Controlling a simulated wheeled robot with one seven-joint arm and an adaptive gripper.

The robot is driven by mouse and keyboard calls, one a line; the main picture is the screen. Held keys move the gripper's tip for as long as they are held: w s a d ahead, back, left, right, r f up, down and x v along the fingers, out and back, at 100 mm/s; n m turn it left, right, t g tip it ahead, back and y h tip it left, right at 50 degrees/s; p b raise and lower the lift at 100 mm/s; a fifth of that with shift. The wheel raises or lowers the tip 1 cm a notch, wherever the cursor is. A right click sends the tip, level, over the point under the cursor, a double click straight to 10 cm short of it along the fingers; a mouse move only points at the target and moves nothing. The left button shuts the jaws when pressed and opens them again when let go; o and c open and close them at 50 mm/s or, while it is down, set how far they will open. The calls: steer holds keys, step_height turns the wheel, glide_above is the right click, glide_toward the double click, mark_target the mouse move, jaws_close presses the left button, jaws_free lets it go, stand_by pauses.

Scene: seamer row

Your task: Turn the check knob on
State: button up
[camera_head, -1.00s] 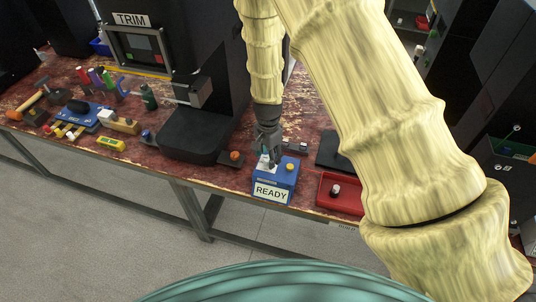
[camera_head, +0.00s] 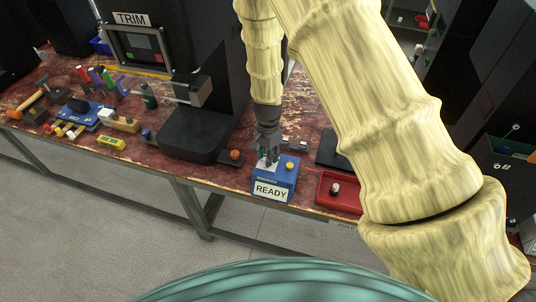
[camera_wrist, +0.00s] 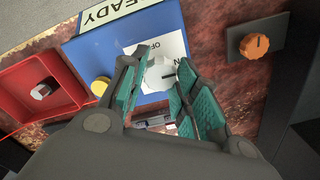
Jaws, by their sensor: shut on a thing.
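The check knob (camera_wrist: 159,74) is a white knob on a white plate with partly hidden lettering, on top of a blue box (camera_head: 285,179). The box bears a READY label (camera_head: 271,191) on its front. In the wrist view a dark mark on the knob points right, and part of the word OFF shows on the plate. My gripper (camera_wrist: 160,72) points down over the box, its teal fingers on both sides of the knob and shut on it. In the head view my gripper (camera_head: 267,161) hides most of the knob.
A yellow button (camera_head: 290,166) sits beside the knob on the box. An orange knob (camera_head: 235,155) on a dark plate stands left of the box. A red tray (camera_head: 325,198) lies to the right. A black machine (camera_head: 196,141) stands behind left.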

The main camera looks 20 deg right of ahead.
steer(key=o, duration=1)
steer(key=shift+c, duration=0.2)
steer(key=shift+o, duration=0.3)
steer(key=shift+w+d+r, duration=0.1)
steer(key=shift+w+r, duration=0.2)
steer(key=shift+r, duration=0.4)
steer(key=shift+w+d+r, duration=0.1)
steer(key=shift+w+r, duration=0.25)
steer(key=shift+r, duration=0.3)
steer(key=shift+w+r, duration=0.3)
steer(key=shift+r, duration=0.4)
steer(key=s+r, duration=0.3)
steer(key=r, duration=0.5)
steer(key=shift+w+a+f+n+b, duration=0.1)
steer(key=shift+w+f+n+b, duration=0.25)
steer(key=shift+f+n, duration=1.35)
steer(key=shift+w+f+n+b, duration=0.1)
steer(key=shift+f+n+b, duration=0.65)
steer(key=shift+f, duration=1.6)
steer(key=shift+w+a+f+n+b, duration=0.1)
steer(key=shift+w+f+n+b, duration=0.15)
steer(key=shift+f+n, duration=1.55)
